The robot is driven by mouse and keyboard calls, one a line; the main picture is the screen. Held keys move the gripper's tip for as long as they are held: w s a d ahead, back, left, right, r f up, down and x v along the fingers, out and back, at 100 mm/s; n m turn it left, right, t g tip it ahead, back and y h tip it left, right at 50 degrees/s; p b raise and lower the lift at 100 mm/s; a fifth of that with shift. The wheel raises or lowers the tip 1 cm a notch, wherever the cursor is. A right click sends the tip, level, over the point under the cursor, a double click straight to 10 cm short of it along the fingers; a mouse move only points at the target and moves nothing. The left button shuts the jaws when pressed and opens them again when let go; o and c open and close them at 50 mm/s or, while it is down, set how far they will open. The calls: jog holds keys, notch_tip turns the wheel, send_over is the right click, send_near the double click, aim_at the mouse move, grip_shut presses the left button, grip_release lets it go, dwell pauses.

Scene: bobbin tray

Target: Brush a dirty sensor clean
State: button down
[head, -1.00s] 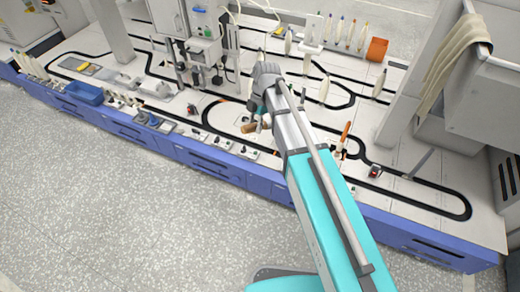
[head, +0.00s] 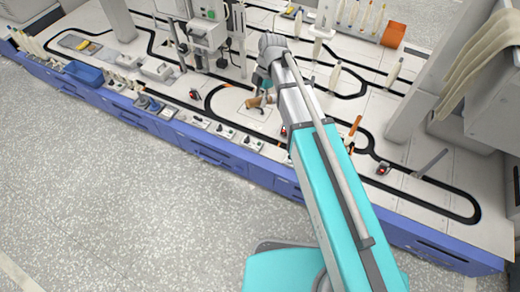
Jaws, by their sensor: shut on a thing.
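My gripper (head: 264,91) is shut on a brown, wooden-looking object (head: 256,101), apparently the brush. It is held low over the white deck, inside a loop of black track. Its bristles cannot be made out, and I cannot tell whether it touches the deck. Small dark sensor-like units with red faces stand beside the track: one (head: 284,131) just right of and nearer than the gripper, one (head: 193,94) to the left, one (head: 383,168) to the right. Dirt on them is too small to see. My arm hides part of the deck behind it.
A grey machine (head: 208,36) stands behind and left of my gripper. An orange stick-like piece (head: 354,127) and pale upright bobbins (head: 335,74) stand right of my arm. A blue bin (head: 83,72) is at left. Draped yarn (head: 490,55) hangs at right.

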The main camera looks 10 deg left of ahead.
jog(key=shift+w+d, duration=0.1)
jog(key=shift+d, duration=0.1)
jog(key=shift+f, duration=0.2)
jog(key=shift+f+b, duration=0.6)
jog(key=shift+b, duration=0.15)
jog(key=shift+h, duration=0.3)
jog(key=f+b, duration=1.1)
jog(key=w+f+b, duration=0.1)
jog(key=f+b, duration=2.3)
jog(key=shift+w+a+f, duration=0.25)
jog(key=shift+w+a, duration=0.1)
jog(key=shift+a, duration=0.05)
jog(key=shift+w, duration=0.25)
jog(key=shift+w+d, duration=0.3)
jog(key=shift+w, duration=0.55)
jog(key=shift+w+d, duration=0.35)
jog(key=shift+w, duration=0.55)
jog(key=shift+w+d, duration=0.3)
jog(key=shift+w, duration=0.55)
jog(key=shift+w+d, duration=0.15)
jog(key=shift+w, duration=0.2)
jog(key=shift+w+a+r, duration=0.15)
jog(key=shift+a, duration=0.4)
jog(key=shift+w+a+r, duration=0.1)
jog(key=shift+w+a, duration=0.05)
jog(key=shift+a, duration=0.4)
